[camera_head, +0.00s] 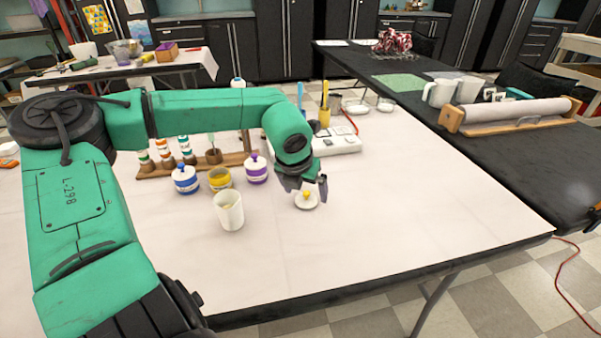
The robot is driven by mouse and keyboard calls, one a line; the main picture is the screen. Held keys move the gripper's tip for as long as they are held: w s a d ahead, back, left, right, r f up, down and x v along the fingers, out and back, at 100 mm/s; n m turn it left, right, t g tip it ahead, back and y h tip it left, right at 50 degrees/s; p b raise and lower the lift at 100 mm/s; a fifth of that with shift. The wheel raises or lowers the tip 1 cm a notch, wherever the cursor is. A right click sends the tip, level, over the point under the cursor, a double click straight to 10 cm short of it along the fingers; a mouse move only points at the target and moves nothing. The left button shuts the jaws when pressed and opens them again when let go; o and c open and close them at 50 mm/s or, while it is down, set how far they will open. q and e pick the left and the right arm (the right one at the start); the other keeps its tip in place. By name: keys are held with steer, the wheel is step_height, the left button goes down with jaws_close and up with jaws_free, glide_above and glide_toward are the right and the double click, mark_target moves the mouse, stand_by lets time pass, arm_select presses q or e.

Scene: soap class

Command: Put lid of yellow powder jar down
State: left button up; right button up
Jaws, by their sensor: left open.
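The lid of the yellow powder jar (311,203), white with a small yellow knob, appears to rest on the white-covered table. My left gripper (306,189) is open, its fingers pointing down just above and around the lid's knob. Whether a finger touches the knob is too small to tell. My right gripper is out of view.
A white cup (229,216) stands in front of the yellow jar. Behind the jars is a wooden rack (160,168) with small bottles. The table (430,220) is clear to the right and front.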

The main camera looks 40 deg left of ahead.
arm_select(q)
steer(key=v, duration=1)
steer(key=shift+r+p, duration=0.3)
steer(key=shift+r, duration=0.05)
steer(key=shift+s, duration=0.1)
